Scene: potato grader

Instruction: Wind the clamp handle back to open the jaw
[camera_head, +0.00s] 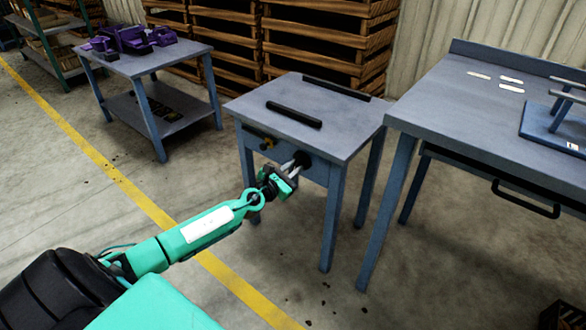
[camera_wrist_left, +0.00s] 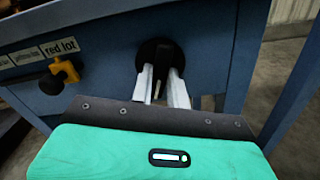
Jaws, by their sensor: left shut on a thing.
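The clamp is a small blue-grey table (camera_head: 262,96) with two black bars (camera_head: 294,114) lying apart on its top, one near the front and one at the back. The black clamp handle (camera_head: 303,157) is on the table's front face, and it also shows in the left wrist view (camera_wrist_left: 154,50). My left gripper (camera_head: 294,164) reaches it from the front. Its two pale fingers (camera_wrist_left: 161,82) are shut on the handle, one on each side. The fingers partly hide the handle. My right gripper is not in view.
A yellow-and-black knob (camera_wrist_left: 64,72) sits left of the handle, below a "red lot" label (camera_wrist_left: 60,48). A larger workbench (camera_head: 440,95) stands close on the right, with a drawer handle (camera_head: 525,200). A table with purple parts (camera_head: 132,40) stands at the back left.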

